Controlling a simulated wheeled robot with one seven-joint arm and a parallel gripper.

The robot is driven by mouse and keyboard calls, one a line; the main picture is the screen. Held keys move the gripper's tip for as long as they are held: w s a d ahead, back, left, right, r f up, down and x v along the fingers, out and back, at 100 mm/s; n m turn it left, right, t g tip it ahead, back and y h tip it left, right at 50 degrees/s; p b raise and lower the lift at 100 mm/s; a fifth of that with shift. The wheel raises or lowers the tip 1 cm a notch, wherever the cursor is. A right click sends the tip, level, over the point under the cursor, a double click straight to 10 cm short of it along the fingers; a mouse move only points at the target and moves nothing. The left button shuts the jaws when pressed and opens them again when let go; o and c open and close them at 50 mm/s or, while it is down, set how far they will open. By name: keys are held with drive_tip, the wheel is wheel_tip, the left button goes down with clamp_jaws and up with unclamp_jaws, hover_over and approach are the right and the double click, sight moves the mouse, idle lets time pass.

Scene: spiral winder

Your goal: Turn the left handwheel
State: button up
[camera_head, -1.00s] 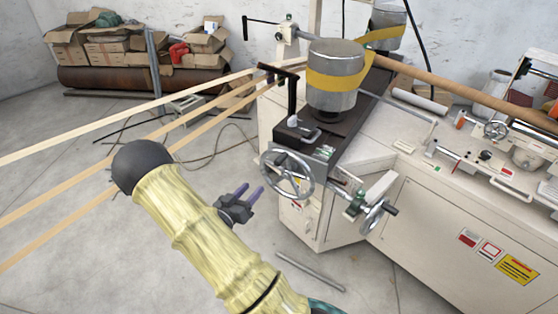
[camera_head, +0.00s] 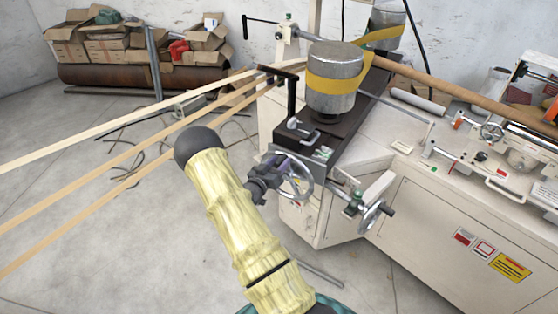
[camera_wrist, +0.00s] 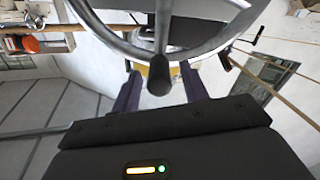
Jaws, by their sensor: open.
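The left handwheel (camera_head: 311,181) is a silver spoked wheel on the front of the winder, below the dark rail. My gripper (camera_head: 277,170) is at its left side and hides part of the rim. In the wrist view the wheel's rim (camera_wrist: 118,40) arcs across the top, close to the camera. A dark rounded handle knob (camera_wrist: 160,79) shows end-on between my two purple fingers, which are apart. I see gaps on both sides of the knob; its depth relative to the fingertips is hard to tell.
A second handwheel (camera_head: 371,216) sits to the right, lower on the machine. The white cabinet (camera_head: 420,235) fills the right side. Long wooden strips (camera_head: 120,160) run in from the left, above the floor. Open floor (camera_head: 110,260) lies at the lower left.

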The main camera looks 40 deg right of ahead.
drive_tip(key=shift+w+d, duration=0.1)
drive_tip(key=shift+d, duration=0.25)
clamp_jaws()
drive_tip(key=shift+w+a, duration=0.1)
